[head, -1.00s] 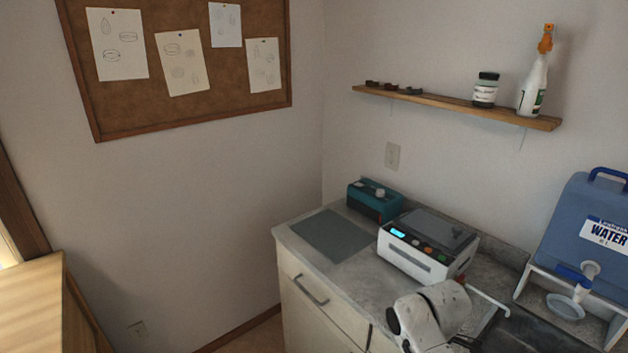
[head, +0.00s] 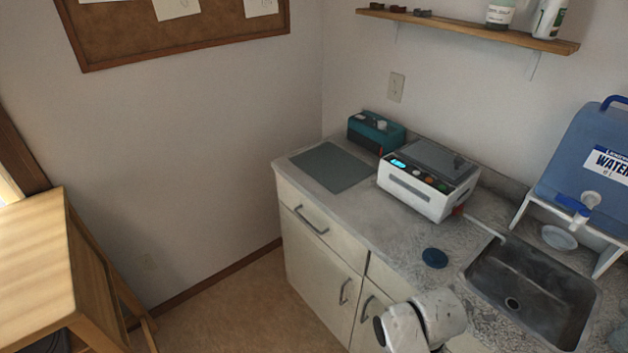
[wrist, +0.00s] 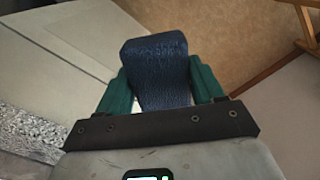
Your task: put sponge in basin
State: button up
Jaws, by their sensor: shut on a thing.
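In the wrist view, my gripper (wrist: 160,82) is shut on a dark blue, textured block, which looks like the sponge (wrist: 158,62). The green fingers press on its two sides, and its far end sticks out past them. The wrist view shows cabinet fronts and brown floor behind it. The basin (head: 490,287) is a dark metal sink with a drain, sunk into the counter at the right of the head view. It looks empty.
A white machine (head: 428,188), a teal box (head: 376,132) and a grey mat (head: 331,167) stand or lie further back. A blue water container (head: 585,160) stands behind the basin.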

notch_tip(320, 180, down, 3)
jog(key=shift+r+b, duration=0.2)
jog(key=shift+b, duration=0.65)
jog(key=shift+a, duration=0.1)
